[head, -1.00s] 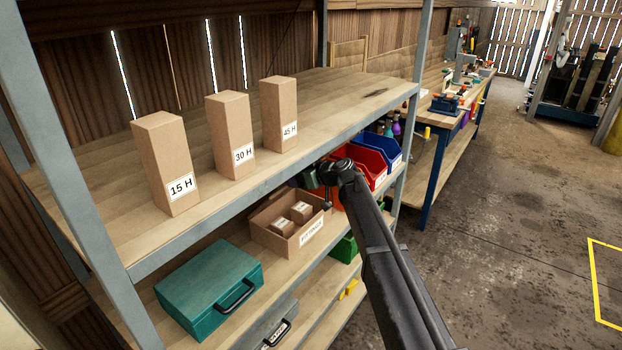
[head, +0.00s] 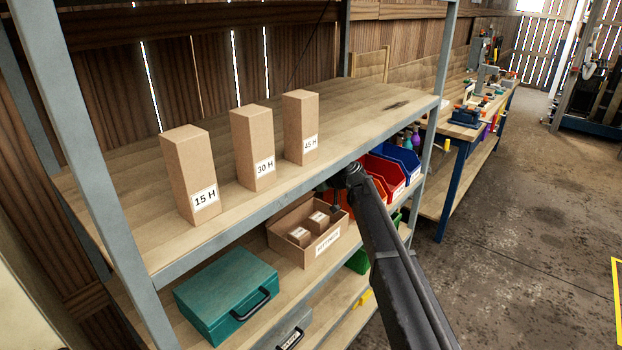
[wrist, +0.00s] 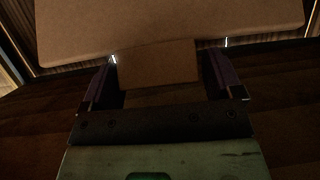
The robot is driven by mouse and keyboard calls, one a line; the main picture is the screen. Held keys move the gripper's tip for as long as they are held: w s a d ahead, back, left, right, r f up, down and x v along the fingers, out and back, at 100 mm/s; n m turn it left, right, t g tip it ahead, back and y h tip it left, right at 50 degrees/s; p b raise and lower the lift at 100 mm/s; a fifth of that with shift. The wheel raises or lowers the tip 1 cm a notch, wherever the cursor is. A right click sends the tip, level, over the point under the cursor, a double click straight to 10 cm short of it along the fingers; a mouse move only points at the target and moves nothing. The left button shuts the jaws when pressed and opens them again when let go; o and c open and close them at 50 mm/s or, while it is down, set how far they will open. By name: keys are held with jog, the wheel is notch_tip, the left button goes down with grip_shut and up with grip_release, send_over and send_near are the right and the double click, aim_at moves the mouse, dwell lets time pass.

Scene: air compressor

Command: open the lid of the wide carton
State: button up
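The wide carton (head: 318,250) is a low cardboard box with a white label on its front, on the middle shelf. Its top is uncovered, showing small brown boxes (head: 300,234) inside. My gripper (head: 338,202) is at the carton's right rear in the head view, its fingers mostly hidden by my arm. In the wrist view my gripper (wrist: 160,62) has its purple fingers spread wide. A brown cardboard flap (wrist: 158,64) lies between them, with a broad cardboard panel (wrist: 170,25) beyond it. I cannot tell whether the fingers touch the flap.
Tall cartons marked 15 H (head: 190,170), 30 H (head: 252,145) and 45 H (head: 300,125) stand on the top shelf (head: 225,212). Red (head: 385,175) and blue (head: 402,158) bins sit right of my gripper. A teal case (head: 225,290) lies below on the left.

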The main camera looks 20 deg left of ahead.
jog(key=shift+o, duration=0.8)
jog(key=shift+w, duration=0.1)
jog(key=shift+d, duration=0.15)
jog(key=p+v, duration=0.4)
jog(key=v, duration=0.6)
jog(key=shift+d+r, duration=0.15)
jog(key=shift+d, duration=0.1)
jog(key=shift+c, duration=0.5)
